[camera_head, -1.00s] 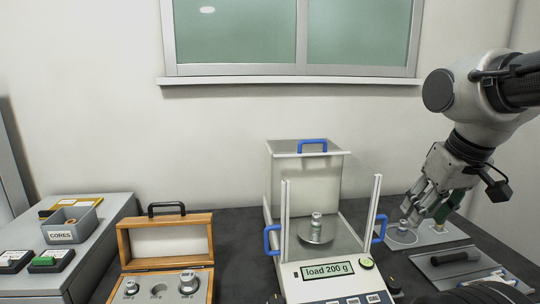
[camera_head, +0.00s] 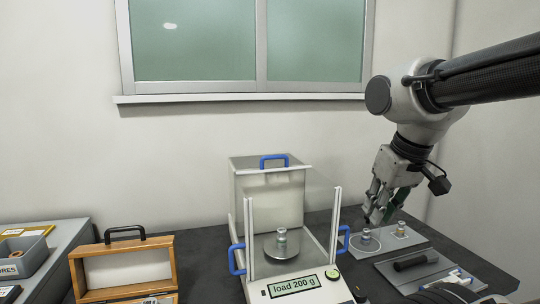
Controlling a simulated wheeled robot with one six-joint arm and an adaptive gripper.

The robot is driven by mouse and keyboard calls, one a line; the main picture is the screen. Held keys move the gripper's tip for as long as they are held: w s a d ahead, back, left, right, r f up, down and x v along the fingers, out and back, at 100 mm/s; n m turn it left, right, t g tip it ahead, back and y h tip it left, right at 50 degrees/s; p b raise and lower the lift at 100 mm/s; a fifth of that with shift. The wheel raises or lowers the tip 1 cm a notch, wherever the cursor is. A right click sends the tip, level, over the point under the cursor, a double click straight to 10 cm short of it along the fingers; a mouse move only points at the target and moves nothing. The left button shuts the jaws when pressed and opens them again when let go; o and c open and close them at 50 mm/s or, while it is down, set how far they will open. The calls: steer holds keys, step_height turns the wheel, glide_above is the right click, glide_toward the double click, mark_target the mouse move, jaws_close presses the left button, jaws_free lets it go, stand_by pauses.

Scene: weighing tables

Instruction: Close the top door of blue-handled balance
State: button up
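The blue-handled balance (camera_head: 290,288) stands on the dark table, its display reading "load 200 g". Its top door (camera_head: 272,169) lies back over the rear housing, with its blue handle (camera_head: 273,157) upright; the top above the front posts looks uncovered. Blue side handles show at left (camera_head: 236,259) and right (camera_head: 344,238). A small metal weight (camera_head: 282,240) stands on the round pan (camera_head: 268,250). My gripper (camera_head: 379,217) points down right of the balance, apart from it. Its fingers look separated, with a dark green part at the right one; I see nothing clearly held.
A wooden weight case (camera_head: 170,262) with its lid up stands left of the balance. A grey bin (camera_head: 22,258) is farther left. Right of the balance lie a grey plate with round spots (camera_head: 365,243) and a tray (camera_head: 389,275) with a black-handled tool. A wall and window are behind.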

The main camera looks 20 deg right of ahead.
steer(key=w+a+r, duration=0.1)
steer(key=w+r, duration=0.3)
steer(key=w, duration=0.1)
steer(key=w+a+r, duration=0.2)
steer(key=w+r, duration=0.2)
steer(key=w, duration=0.1)
steer(key=w+a+r, duration=0.2)
steer(key=w+r, duration=0.2)
steer(key=w, duration=0.1)
steer(key=shift+w+a, duration=0.2)
jaws_close()
step_height(320, 180, up, 6)
glide_above(273, 165)
steer(key=x, duration=0.9)
steer(key=s, duration=0.1)
steer(key=s+f, duration=0.1)
steer(key=s, duration=0.1)
steer(key=shift+s+f, duration=0.1)
steer(key=shift+f, duration=0.15)
steer(key=shift+s, duration=0.25)
